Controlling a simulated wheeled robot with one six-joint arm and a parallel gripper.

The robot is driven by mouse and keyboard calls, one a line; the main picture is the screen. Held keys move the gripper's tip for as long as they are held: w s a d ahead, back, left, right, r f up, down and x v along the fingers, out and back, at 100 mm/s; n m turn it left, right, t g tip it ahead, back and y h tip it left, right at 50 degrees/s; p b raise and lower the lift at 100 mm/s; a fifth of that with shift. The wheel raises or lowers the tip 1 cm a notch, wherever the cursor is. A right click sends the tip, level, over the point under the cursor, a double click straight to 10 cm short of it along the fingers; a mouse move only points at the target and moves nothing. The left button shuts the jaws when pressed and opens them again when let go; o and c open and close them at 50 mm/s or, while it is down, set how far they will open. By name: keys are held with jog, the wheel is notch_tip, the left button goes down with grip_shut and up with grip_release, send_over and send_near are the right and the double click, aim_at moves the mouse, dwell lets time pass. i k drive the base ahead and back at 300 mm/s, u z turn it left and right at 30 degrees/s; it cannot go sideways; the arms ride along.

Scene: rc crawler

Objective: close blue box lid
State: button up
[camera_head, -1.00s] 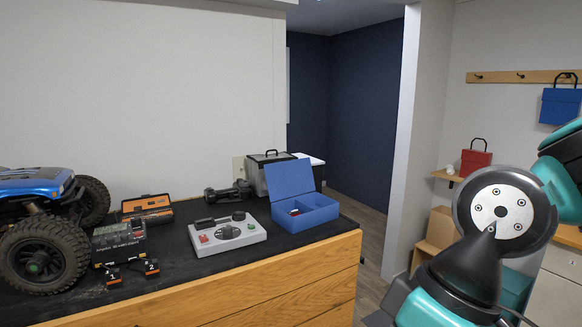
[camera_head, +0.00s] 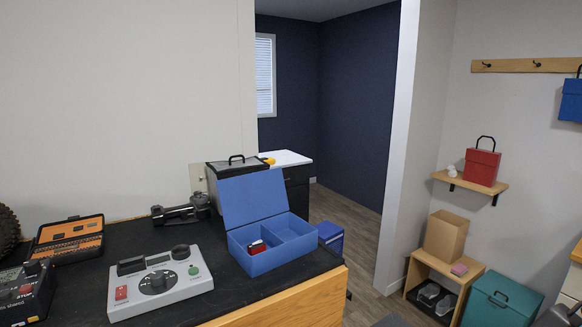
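The blue box (camera_head: 272,262) stands on the black worktop near its right end. Its blue lid (camera_head: 253,196) is open, tilted up and leaning back at the rear of the box. The inside is split into compartments, and a small red and white item (camera_head: 256,247) sits in the left one. My gripper is not in view, so its state does not show.
A grey control panel (camera_head: 160,284) stands left of the box. An orange tool case (camera_head: 68,238) and a dark cylindrical tool (camera_head: 181,212) lie behind. A dark case (camera_head: 232,168) with a handle stands behind the lid. Open floor lies to the right.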

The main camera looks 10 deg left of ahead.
aim_at(245, 199)
jog(key=z, duration=0.15)
jog(key=i, duration=0.85)
jog(key=u, duration=0.85)
jog(key=i, duration=0.7)
jog(key=u, duration=0.8)
